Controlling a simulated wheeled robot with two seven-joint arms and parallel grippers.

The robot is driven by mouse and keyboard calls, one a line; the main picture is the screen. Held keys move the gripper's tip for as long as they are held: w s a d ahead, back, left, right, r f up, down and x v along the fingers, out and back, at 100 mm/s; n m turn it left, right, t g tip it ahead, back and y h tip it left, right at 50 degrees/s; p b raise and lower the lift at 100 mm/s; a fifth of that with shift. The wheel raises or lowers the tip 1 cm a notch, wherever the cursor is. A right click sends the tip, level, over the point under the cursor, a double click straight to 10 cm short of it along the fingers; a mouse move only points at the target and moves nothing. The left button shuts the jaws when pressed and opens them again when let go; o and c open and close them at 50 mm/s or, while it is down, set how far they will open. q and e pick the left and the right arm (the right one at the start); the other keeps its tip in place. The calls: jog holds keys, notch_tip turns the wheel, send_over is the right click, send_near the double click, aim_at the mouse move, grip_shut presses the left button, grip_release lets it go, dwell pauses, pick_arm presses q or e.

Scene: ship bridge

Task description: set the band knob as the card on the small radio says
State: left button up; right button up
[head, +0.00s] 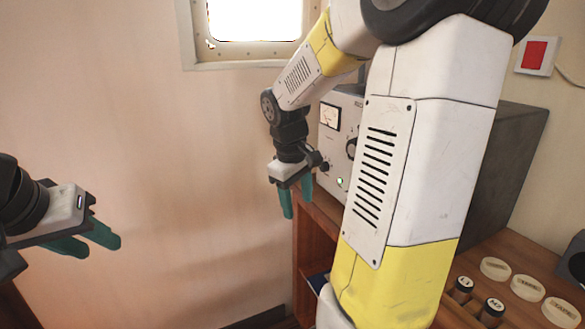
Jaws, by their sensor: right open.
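A radio with a pale grey front panel (329,145) stands on the wooden desk, largely hidden behind my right arm. A lit meter (330,116) and a dark knob (351,148) show on the panel; I cannot tell whether this is the band knob. The card and its words are not visible, and I cannot tell if this is the small radio. My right gripper (296,203) is open and empty, pointing down in front of the panel's lower left. My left gripper (102,247) is open and empty at the far left, away from the radio.
A dark casing (512,165) stands behind my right arm. Small dark labelled cylinders (490,311) and several pale labelled round discs (527,287) are on the desk at lower right. A red wall box (535,54) is at upper right. The space between my grippers is clear.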

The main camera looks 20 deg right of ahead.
jog(key=w+d+f+n+g+h, duration=0.2)
jog(key=w+d+f+n+h, duration=0.25)
jog(key=w+d+f, duration=0.2)
jog(key=n+t+h, duration=0.2)
jog(key=n+h, duration=0.7)
jog(key=h, duration=0.3)
send_near(324, 167)
jog(key=w, duration=0.1)
jog(key=w+d, duration=0.1)
jog(key=d, duration=0.7)
jog(key=shift+d, duration=0.2)
jog(key=shift+w, duration=0.1)
grip_shut()
